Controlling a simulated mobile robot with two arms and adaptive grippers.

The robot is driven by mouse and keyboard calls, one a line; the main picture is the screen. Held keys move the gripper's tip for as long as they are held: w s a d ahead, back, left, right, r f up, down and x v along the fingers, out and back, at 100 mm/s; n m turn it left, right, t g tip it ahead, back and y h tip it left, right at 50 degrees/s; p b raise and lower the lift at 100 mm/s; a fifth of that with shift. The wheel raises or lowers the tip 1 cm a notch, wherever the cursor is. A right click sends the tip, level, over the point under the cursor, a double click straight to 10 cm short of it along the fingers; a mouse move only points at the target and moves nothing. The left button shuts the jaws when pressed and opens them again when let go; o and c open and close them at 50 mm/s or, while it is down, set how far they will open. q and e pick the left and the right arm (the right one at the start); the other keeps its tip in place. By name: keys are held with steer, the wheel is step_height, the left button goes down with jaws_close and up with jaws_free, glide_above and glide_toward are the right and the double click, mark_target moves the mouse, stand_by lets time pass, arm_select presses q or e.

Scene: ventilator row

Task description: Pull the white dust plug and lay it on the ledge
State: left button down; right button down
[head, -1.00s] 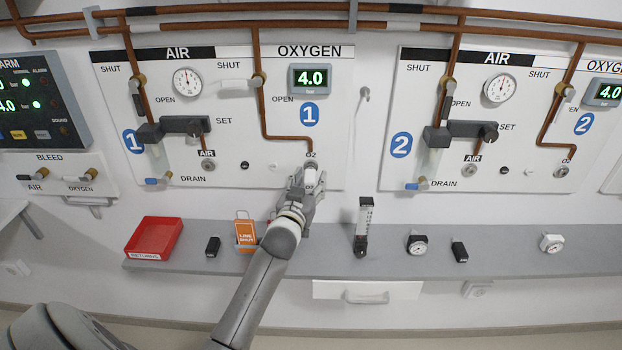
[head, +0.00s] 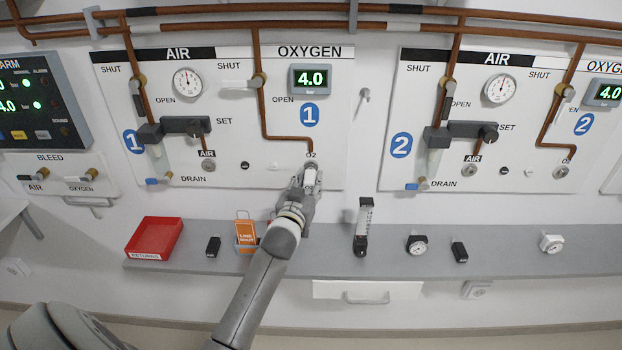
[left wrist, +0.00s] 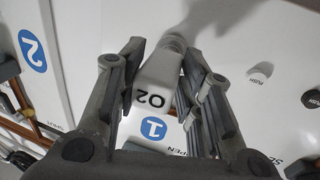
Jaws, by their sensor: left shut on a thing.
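The white plug (left wrist: 157,88), marked O2, is between the fingers of my left gripper (left wrist: 157,98) in the left wrist view. My left gripper is shut on it. In the head view my left gripper (head: 308,182) is at the O2 outlet of panel 1, just below the O2 label, with the plug showing pale between its fingers. The plug hides most of the outlet, so I cannot tell whether it is still seated. The grey ledge (head: 330,264) runs along the wall below the panels. My right gripper is out of view.
Bare ledge shows between the flowmeter and my arm. Push buttons (left wrist: 261,70) sit beside the outlet.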

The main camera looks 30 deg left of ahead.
mark_target(311, 187)
arm_select(q)
steer(key=shift+s+d+p, duration=0.55)
steer(key=shift+s+d, duration=0.15)
steer(key=shift+s, duration=0.3)
stand_by(1.0)
steer(key=shift+s+d+p, duration=0.35)
steer(key=shift+s+d, duration=0.1)
steer(key=shift+s, duration=0.3)
steer(key=shift+s+d+p, duration=0.3)
steer(key=shift+s+d, duration=0.15)
steer(key=shift+s, duration=0.25)
steer(key=shift+s+d+p, duration=0.25)
steer(key=shift+s+d, duration=0.15)
steer(key=shift+s, duration=0.35)
steer(key=shift+s+d+p, duration=0.3)
steer(key=shift+s+d, duration=0.15)
steer(key=shift+s, duration=0.25)
